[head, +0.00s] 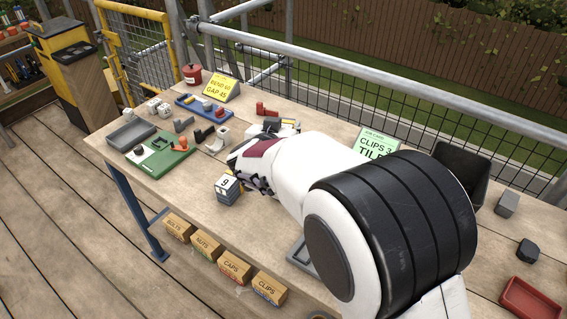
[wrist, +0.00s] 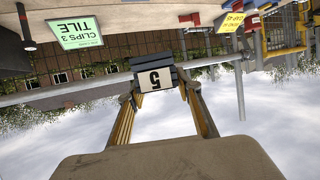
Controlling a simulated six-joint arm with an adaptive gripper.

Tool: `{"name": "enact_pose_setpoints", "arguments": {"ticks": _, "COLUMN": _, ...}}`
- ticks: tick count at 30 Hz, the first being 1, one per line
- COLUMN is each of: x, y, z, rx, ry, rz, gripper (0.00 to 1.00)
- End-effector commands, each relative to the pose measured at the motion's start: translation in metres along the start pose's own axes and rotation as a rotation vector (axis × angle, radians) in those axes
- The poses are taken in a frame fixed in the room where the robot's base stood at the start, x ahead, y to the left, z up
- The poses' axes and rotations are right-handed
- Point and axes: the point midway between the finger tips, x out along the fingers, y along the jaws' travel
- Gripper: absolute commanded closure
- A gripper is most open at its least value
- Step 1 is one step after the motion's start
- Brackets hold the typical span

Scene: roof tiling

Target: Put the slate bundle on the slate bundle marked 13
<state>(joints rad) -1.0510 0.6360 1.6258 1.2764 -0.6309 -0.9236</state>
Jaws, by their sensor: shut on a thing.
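In the head view my white arm covers part of the table, and I cannot clearly make out the gripper's fingers. A grey block with a white label that looks like 9 (head: 228,188) shows near the front edge, left of my wrist. I cannot read a 13 anywhere.
A green board (head: 180,158), grey tray (head: 131,134) and blue tray (head: 190,99) lie on the left of the table. A yellow sign (head: 221,88) and green sign (head: 375,146) stand at the back. A black bin (head: 460,160) and red tray (head: 530,300) are right.

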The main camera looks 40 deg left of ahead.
Motion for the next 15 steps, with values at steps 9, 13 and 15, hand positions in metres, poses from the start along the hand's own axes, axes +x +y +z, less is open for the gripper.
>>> {"name": "enact_pose_setpoints", "arguments": {"ticks": 9, "x": 0.015, "y": 0.000, "z": 0.035, "rx": -0.002, "ry": -0.002, "rz": 0.001, "gripper": 0.93}}
{"name": "enact_pose_setpoints", "arguments": {"ticks": 13, "x": 0.020, "y": 0.000, "z": 0.048, "rx": -0.002, "ry": -0.001, "rz": 0.001, "gripper": 0.93}}
{"name": "enact_pose_setpoints", "arguments": {"ticks": 15, "x": 0.022, "y": 0.000, "z": 0.053, "rx": -0.001, "ry": 0.000, "rz": 0.000, "gripper": 0.93}}
